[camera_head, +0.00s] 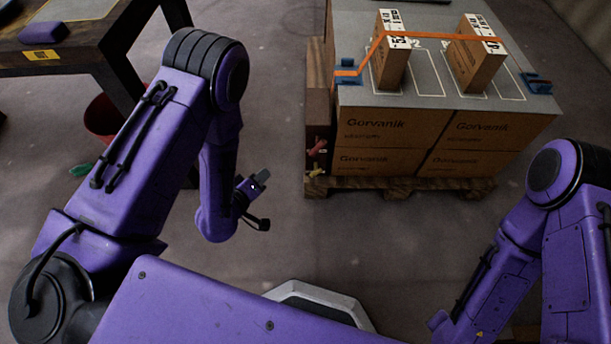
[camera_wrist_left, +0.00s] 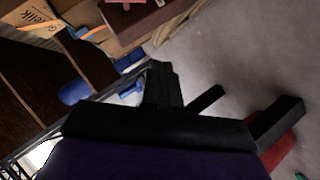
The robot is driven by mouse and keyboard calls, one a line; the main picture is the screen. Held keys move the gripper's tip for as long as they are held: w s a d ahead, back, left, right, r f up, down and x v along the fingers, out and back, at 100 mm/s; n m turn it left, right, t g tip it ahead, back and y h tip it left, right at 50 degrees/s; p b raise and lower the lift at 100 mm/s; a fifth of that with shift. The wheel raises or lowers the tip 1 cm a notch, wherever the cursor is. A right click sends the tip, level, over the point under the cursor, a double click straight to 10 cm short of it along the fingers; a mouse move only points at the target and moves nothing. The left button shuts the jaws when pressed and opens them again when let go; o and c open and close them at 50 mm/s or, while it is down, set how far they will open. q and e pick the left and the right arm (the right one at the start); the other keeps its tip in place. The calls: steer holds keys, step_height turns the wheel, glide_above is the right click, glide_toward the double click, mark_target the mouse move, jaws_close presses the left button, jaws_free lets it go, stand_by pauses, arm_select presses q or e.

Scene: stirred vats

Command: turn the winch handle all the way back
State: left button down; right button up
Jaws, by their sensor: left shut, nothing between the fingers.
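A small red lever-like part (camera_head: 318,147) sits low on the left side of the box pallet in the head view; it may be the winch handle, but it is too small to be sure. A small yellow piece (camera_head: 314,172) is just below it. My left gripper (camera_head: 262,200) is shut and empty, to the left of and nearer than the red part, clearly apart from it. Its dark fingers also show in the left wrist view (camera_wrist_left: 222,104). My right arm shows at the right, but its gripper is out of view.
Gorvanik cartons (camera_head: 395,128) stand on a wooden pallet (camera_head: 400,187). An orange strap (camera_head: 440,36) crosses two upright boxes on top. A dark table (camera_head: 62,62) stands at the upper left, with a red bin (camera_head: 103,118) by it. Floor between my left gripper and the pallet is clear.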

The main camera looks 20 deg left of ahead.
arm_select(q)
steer(key=w+d+f+t+h+b, duration=0.1)
steer(key=w+d+f+h+b, duration=0.1)
steer(key=w, duration=0.1)
steer(key=b, duration=0.3)
glide_toward(318, 143)
steer(key=w+a+f, duration=0.4)
steer(key=shift+w+d+f+n+b, duration=0.1)
steer(key=shift+w+d+f, duration=0.15)
steer(key=shift+d, duration=0.25)
steer(key=shift+w+d+f+n+b, duration=0.1)
steer(key=shift+w+d+f+b, duration=0.15)
steer(key=shift+d, duration=0.25)
steer(key=shift+w+d+f+n, duration=0.15)
steer(key=shift+d+f, duration=0.15)
steer(key=shift+d, duration=0.2)
arm_select(e)
step_height(318, 143, down, 8)
steer(key=shift+f, duration=0.2)
arm_select(q)
steer(key=shift+f+t, duration=0.1)
steer(key=shift+t, duration=0.2)
arm_select(e)
steer(key=shift+a+f, duration=0.1)
steer(key=shift+f, duration=0.05)
